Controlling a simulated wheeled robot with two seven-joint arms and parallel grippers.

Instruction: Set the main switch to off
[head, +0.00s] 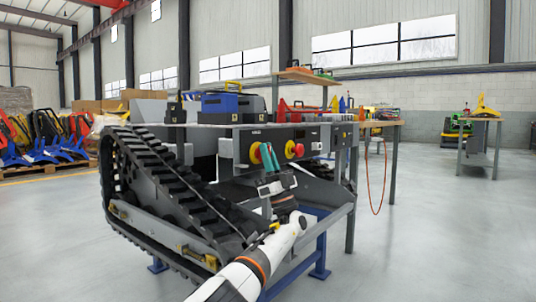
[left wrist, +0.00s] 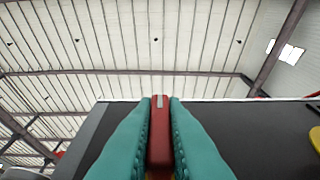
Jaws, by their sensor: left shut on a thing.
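The main switch (head: 254,153) is a red handle on a yellow round plate, on the grey front panel of the tracked carrier (head: 225,146). In the left wrist view the red handle (left wrist: 160,145) stands upright in the picture, with a pale mark near its top end. My left gripper (head: 269,156), with teal fingers, is shut on this handle, one finger on each side. The fingers hide part of the switch in the head view, and any position labels around it are hidden. My right gripper is not in view.
A red push button (head: 299,150) on a yellow base sits just right of the switch on the same panel. The black track (head: 165,185) rises at the left. A workbench (head: 385,124) with a hanging orange cable stands behind. Open floor lies to the right.

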